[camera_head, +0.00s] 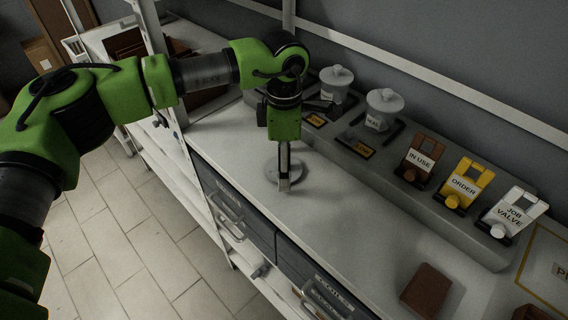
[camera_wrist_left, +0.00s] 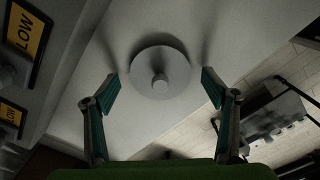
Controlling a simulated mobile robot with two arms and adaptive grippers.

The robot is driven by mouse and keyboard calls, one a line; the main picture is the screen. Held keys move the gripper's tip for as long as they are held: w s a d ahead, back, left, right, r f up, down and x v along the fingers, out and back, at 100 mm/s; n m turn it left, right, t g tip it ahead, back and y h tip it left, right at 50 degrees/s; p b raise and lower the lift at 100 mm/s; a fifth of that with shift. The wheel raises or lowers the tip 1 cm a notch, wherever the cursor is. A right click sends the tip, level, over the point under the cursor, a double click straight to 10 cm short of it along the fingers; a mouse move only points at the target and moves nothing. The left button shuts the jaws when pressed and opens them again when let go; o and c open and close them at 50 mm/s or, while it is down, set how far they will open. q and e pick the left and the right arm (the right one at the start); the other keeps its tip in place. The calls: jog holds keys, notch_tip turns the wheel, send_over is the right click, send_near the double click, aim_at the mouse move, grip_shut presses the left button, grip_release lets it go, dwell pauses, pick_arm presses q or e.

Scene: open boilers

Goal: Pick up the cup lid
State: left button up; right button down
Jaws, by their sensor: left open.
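The cup lid (camera_wrist_left: 160,72) is a round grey disc with a small knob in its middle, lying on the white counter. In the head view the lid (camera_head: 297,172) is partly hidden behind my left gripper (camera_head: 284,184). In the left wrist view my left gripper (camera_wrist_left: 160,88) is open, with one finger on each side of the lid and nothing between them but the lid's area. I cannot tell the exact height of the fingers over the counter. My right gripper is not in view.
Two white lidded cups (camera_head: 336,84) (camera_head: 383,108) stand on the raised shelf behind. IN USE (camera_head: 419,160), ORDER (camera_head: 465,185) and JOB VALVE (camera_head: 512,215) tag holders stand to the right. A brown block (camera_head: 426,289) lies at front right. Drawers with handles line the counter's front; the counter (camera_head: 345,225) between is clear.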

pick_arm(q)
jog(key=c, duration=0.9)
